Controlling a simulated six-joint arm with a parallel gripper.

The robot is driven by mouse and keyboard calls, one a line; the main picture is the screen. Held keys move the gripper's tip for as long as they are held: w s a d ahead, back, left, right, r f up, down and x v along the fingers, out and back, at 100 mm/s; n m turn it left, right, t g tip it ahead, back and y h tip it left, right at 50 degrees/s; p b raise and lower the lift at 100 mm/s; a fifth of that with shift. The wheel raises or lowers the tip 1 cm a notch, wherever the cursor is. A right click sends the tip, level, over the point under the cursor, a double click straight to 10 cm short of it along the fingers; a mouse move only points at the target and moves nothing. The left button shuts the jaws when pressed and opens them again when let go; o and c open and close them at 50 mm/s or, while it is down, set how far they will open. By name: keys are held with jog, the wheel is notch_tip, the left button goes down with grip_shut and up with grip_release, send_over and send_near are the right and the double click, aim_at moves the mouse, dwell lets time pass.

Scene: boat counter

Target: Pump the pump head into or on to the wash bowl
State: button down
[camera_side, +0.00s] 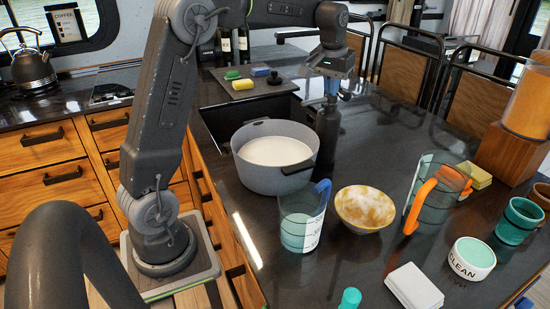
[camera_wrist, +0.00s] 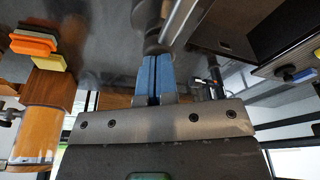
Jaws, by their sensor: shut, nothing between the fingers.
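A dark pump bottle (camera_side: 327,132) stands on the counter between the large grey tub and my arm's end; its pump head is mostly hidden at the fingertips. My gripper (camera_side: 331,92) points down right above it, its blue fingers together and empty. In the wrist view the shut fingertips (camera_wrist: 155,76) lie beside a dark round part (camera_wrist: 153,25) of the bottle; I cannot tell whether they touch it. A marbled yellow-white bowl (camera_side: 365,208) stands nearer the front. The grey two-handled tub (camera_side: 265,178) holds something white. I cannot tell for certain which is the wash bowl.
A measuring jug with a blue handle (camera_side: 302,222) stands left of the marbled bowl, and an orange-handled jug (camera_side: 427,195) right of it. A round CLEAN tub (camera_side: 471,259) and a white cloth (camera_side: 414,287) lie in front. The sink (camera_side: 222,122) is behind the grey tub.

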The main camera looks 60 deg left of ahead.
jog(key=shift+r, duration=1.6)
jog(key=shift+f, duration=0.15)
jog(key=shift+f, duration=1.6)
jog(key=shift+r, duration=1.75)
